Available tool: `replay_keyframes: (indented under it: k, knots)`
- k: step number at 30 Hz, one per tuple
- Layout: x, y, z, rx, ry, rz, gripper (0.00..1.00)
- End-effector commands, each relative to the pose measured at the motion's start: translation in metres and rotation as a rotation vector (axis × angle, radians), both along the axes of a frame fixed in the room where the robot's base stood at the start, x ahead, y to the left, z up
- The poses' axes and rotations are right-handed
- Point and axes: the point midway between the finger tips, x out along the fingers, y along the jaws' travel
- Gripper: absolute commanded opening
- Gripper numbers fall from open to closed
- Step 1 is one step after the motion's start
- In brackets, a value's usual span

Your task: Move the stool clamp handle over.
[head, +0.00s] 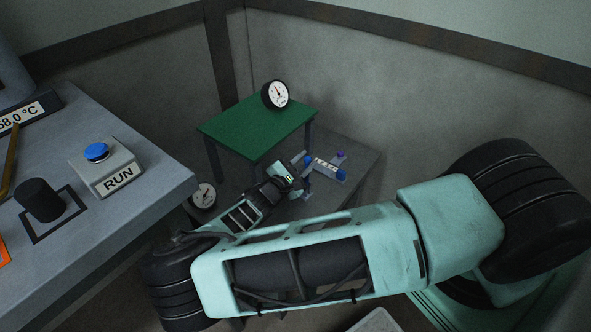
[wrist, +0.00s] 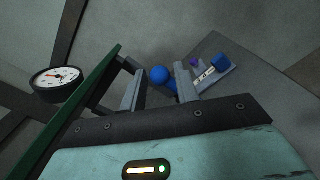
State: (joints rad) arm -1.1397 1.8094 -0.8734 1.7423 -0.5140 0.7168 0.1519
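My gripper (head: 301,176) reaches down beside the green stool-like table. In the wrist view my gripper (wrist: 159,88) has its two fingers spread apart. A blue ball-ended handle (wrist: 158,75) shows between the fingertips, with its lower blue part close to the right finger. I cannot tell whether they touch. In the head view a blue knob (head: 307,160) shows at the fingers. Just right of it is a grey clamp-like fitting with a white label (head: 324,168), too small to read, and another blue knob (head: 341,175). That second knob (wrist: 221,61) also shows in the wrist view.
The green tabletop (head: 258,128) carries a round dial gauge (head: 275,95) and stands close left of my gripper. Another gauge (head: 203,196) is lower down. A grey bench with a RUN button (head: 96,152) fills the left. Walls close the back.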

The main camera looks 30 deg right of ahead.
Motion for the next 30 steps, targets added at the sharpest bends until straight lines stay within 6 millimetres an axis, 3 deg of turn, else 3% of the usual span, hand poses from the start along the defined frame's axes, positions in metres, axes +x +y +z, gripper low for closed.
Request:
replay_keyframes:
  k: [2,11,24,30]
  knots:
    - [0.0,0.003,0.0,0.002,0.001,0.003,0.12]
    - [-0.002,0.004,0.0,0.003,0.0,0.005,0.12]
    - [-0.028,-0.005,-0.006,0.007,0.005,0.006,0.1]
    - [-0.031,-0.006,-0.009,0.008,0.004,0.005,0.1]
